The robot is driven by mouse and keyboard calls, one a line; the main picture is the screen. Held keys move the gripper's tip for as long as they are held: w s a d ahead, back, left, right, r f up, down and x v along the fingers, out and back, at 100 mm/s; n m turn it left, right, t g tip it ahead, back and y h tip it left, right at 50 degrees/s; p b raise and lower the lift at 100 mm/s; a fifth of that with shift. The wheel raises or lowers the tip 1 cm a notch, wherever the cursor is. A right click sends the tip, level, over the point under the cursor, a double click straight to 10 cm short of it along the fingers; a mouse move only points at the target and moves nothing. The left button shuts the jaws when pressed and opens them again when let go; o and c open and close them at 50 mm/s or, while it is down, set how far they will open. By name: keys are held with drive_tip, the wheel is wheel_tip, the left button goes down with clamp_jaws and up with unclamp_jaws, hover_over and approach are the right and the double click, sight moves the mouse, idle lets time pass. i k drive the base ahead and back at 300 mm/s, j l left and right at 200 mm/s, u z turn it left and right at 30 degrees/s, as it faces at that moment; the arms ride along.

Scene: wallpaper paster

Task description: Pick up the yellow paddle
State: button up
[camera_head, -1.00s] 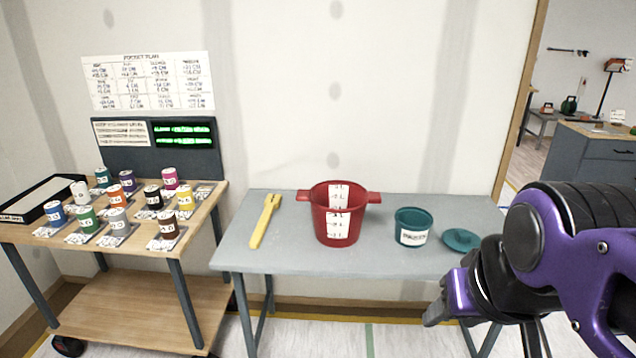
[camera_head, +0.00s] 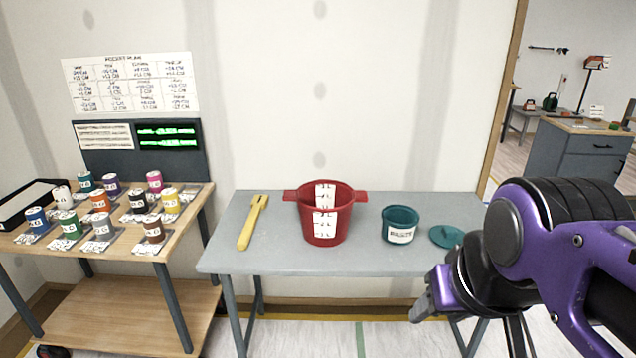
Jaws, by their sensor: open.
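The yellow paddle (camera_head: 252,222) lies flat on the left part of the grey table (camera_head: 290,264), with its slotted wider end toward the wall. It is left of the red bucket and apart from it. My gripper (camera_head: 424,306) is at the lower right, in front of the table's right part and well away from the paddle. It is open, and I see nothing held in it. My purple and black arm covers the table's right end.
The red bucket (camera_head: 324,216) stands mid-table, with a teal tub (camera_head: 400,226) and its lid (camera_head: 446,236) to the right. A wooden cart (camera_head: 140,250) with several coloured cans stands at left, a gap from the table. Beyond the doorway is a grey cabinet (camera_head: 588,170).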

sight(260, 201)
drive_tip(key=i+j+u, duration=0.15)
drive_tip(key=i+j, duration=0.35)
drive_tip(key=j, duration=0.2)
drive_tip(key=i+j+u, duration=0.15)
drive_tip(key=i+j, duration=0.4)
drive_tip(key=j+u, duration=0.35)
drive_tip(key=j, duration=0.45)
drive_tip(key=k+l+u, duration=0.15)
drive_tip(key=u, duration=0.25)
drive_tip(key=i+l+z, duration=0.15)
drive_tip(key=i+z, duration=0.15)
drive_tip(key=i+l+z, duration=0.1)
drive_tip(key=i+z, duration=0.25)
drive_tip(key=k, duration=0.05)
